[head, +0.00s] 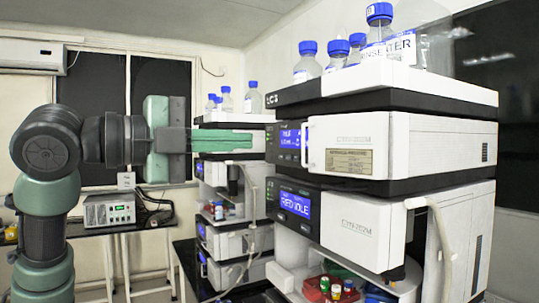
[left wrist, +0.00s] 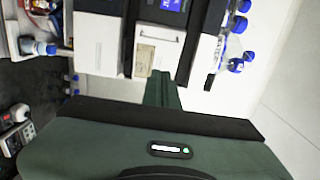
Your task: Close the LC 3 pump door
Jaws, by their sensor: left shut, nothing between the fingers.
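The stack marked LC 3 (head: 272,99) stands at the right of the head view. Its upper module has a lit blue display (head: 289,139), and I take this module for the pump. Its white door (head: 345,133) has an upright handle and a tan label. The door looks flush or nearly so; I cannot tell whether a small gap remains. The door also shows near the top of the left wrist view (left wrist: 158,36). My left gripper (head: 250,139) is shut and empty, left of the display and apart from the door in the picture. My right gripper is out of view.
Below is a module with a blue display (head: 295,205) and a white front (head: 350,228), above a red vial rack (head: 322,289). Blue-capped bottles (head: 379,35) stand on the stack. Another stack (head: 226,171) stands behind, and a bench instrument (head: 110,209) at left.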

